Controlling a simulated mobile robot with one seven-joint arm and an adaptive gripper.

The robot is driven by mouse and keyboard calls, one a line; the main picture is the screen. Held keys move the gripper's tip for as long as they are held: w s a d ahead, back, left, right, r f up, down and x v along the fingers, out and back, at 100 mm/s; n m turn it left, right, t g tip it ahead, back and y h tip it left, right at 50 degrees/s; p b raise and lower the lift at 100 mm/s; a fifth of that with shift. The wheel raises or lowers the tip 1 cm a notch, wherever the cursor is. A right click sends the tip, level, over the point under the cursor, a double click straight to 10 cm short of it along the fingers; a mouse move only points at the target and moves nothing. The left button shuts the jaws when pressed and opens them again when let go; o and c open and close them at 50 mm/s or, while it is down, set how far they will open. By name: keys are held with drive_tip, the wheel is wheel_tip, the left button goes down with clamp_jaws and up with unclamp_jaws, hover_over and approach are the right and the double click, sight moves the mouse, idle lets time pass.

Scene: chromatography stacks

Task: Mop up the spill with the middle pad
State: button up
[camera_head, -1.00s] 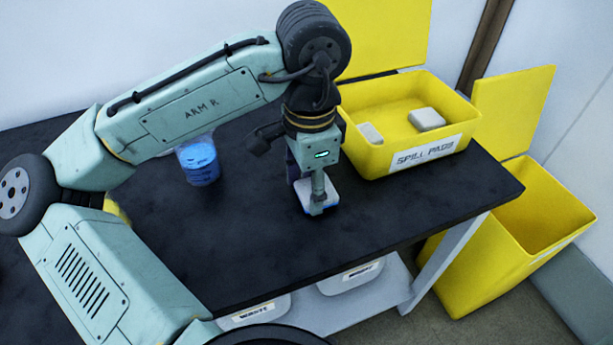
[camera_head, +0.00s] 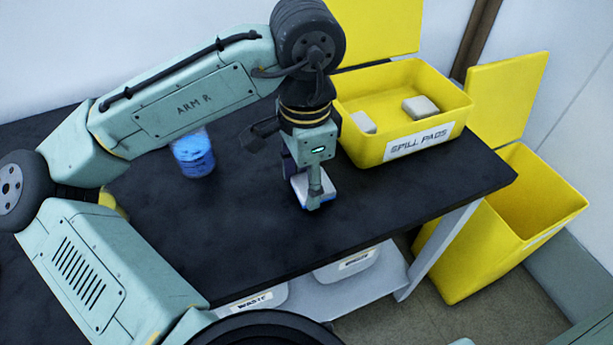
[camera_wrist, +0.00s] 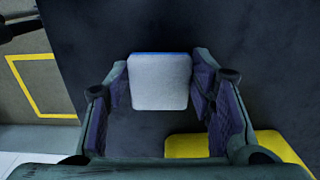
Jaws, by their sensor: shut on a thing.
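My gripper (camera_head: 316,194) is shut on a pale grey pad (camera_wrist: 160,82), low over the dark bench at its front middle. The pad lies flat between the fingers, with a blue strip along its far edge in the wrist view. I cannot tell whether this strip is the pad's backing or liquid, or whether the pad touches the bench. Two other pads, a left one (camera_head: 363,122) and a right one (camera_head: 420,107), lie in the yellow spill pads bin (camera_head: 385,150), with a gap between them.
The open bin stands on the bench (camera_head: 430,185) right of my gripper. A larger open yellow bin (camera_head: 470,255) stands on the floor beyond the bench's right end. Waste tubs (camera_head: 345,268) sit on the shelf below. The bench front around my gripper looks clear.

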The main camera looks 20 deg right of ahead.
drive_tip(key=shift+s+d+f, duration=0.1)
drive_tip(key=shift+f, duration=0.2)
drive_tip(key=r+p, duration=0.2)
drive_tip(key=p, duration=0.1)
drive_tip(key=shift+w+r, duration=0.25)
drive_tip(key=shift+w, duration=0.05)
wheel_tip(320, 180, up, 5)
drive_tip(key=p, duration=0.5)
drive_tip(key=shift+f, duration=0.2)
drive_tip(key=shift+s+f, duration=0.1)
